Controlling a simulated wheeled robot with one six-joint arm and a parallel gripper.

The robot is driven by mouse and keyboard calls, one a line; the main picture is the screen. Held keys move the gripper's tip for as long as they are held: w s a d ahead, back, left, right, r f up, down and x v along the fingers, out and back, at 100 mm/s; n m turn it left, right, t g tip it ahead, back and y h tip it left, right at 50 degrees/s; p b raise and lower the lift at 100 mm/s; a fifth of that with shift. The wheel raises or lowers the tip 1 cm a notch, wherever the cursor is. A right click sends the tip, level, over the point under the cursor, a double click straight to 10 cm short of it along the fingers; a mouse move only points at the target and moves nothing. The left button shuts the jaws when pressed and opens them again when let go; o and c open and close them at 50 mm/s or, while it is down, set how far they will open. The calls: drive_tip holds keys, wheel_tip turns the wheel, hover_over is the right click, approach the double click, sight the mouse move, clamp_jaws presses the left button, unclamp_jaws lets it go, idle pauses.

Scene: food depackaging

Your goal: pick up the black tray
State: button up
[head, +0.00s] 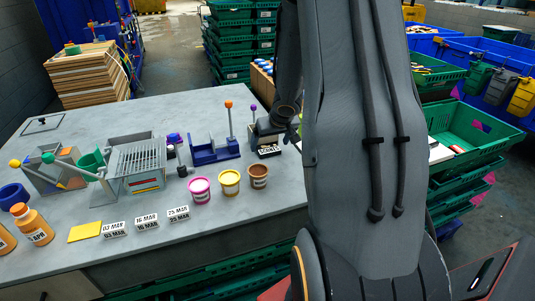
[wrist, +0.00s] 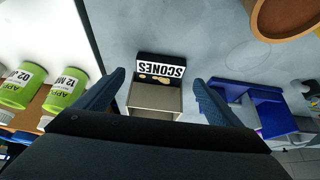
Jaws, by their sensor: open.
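In the head view the black tray (head: 268,139) stands near the right side of the grey table, partly hidden by my arm. My gripper (wrist: 157,78) is open, with one blue finger on each side of the tray in the wrist view. No finger visibly touches it. The remaining height above the tray is hard to judge. My arm hides the fingers in the head view.
A blue stand (head: 212,150) is close left of the tray. Pink (head: 199,190), yellow (head: 229,182) and brown (head: 259,176) tubs stand in front. A wire-topped box (head: 137,165) is further left. The table's back is mostly clear.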

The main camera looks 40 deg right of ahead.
sight(269, 148)
drive_tip(key=b+x, duration=0.1)
drive_tip(key=x, duration=0.2)
drive_tip(key=shift+s+f, duration=0.1)
drive_tip(key=shift+f, duration=0.05)
drive_tip(key=c, duration=1.2)
